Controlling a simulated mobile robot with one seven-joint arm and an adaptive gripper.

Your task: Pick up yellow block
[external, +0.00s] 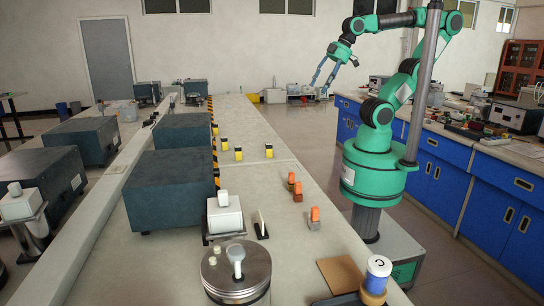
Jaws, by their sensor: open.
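More stand by the striped edge on the left. My gripper (319,91) is open and empty, raised high beyond the bench's right side. It is apart from all the blocks.
Orange blocks (297,191) stand closer to the camera along the bench's right side. Large dark boxes (172,186) line the left. A round metal device (236,270) and a white box (224,216) stand at the front. Blue cabinets (440,170) are at the right.

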